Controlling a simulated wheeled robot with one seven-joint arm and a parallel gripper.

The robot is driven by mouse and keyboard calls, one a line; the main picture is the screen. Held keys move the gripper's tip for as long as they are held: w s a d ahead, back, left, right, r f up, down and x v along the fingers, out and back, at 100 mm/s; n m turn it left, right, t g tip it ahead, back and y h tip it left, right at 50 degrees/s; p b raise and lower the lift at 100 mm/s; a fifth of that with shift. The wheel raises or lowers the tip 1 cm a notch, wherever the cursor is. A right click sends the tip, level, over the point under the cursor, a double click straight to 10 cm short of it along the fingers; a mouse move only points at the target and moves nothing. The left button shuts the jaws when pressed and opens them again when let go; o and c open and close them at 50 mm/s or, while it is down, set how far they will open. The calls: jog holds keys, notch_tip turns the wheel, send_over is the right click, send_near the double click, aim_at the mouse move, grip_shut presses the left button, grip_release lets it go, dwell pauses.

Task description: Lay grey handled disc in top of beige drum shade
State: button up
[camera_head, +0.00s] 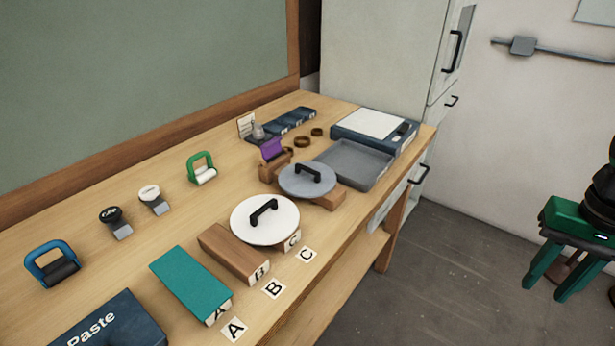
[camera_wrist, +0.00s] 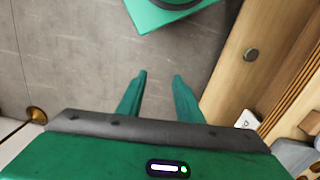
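The grey handled disc (camera_head: 307,180) lies flat on a wooden support on the bench, with its black arched handle facing up. I cannot make out a beige drum shade in either view. My gripper (camera_head: 546,291) hangs over the floor at the right of the head view, well apart from the bench and the disc. In the wrist view its two green fingers (camera_wrist: 159,80) stand apart with nothing between them.
A white disc with a black handle (camera_head: 264,219) lies in front of the grey one. A grey tray (camera_head: 355,165) is behind it to the right. A teal block (camera_head: 190,283), a wooden block (camera_head: 233,253) and letter cards line the bench front. Open floor (camera_head: 450,280) separates bench and gripper.

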jog(key=m+t+y, duration=0.8)
jog(key=m+y, duration=0.2)
jog(key=m, duration=0.9)
send_near(306, 167)
jog(key=shift+s+d+f, duration=0.1)
jog(key=shift+s+f, duration=0.05)
jog(key=shift+a+t+y, duration=0.25)
jog(key=shift+t+y, duration=0.05)
jog(key=x, duration=1)
jog(key=shift+f, duration=0.3)
jog(key=shift+c, duration=0.6)
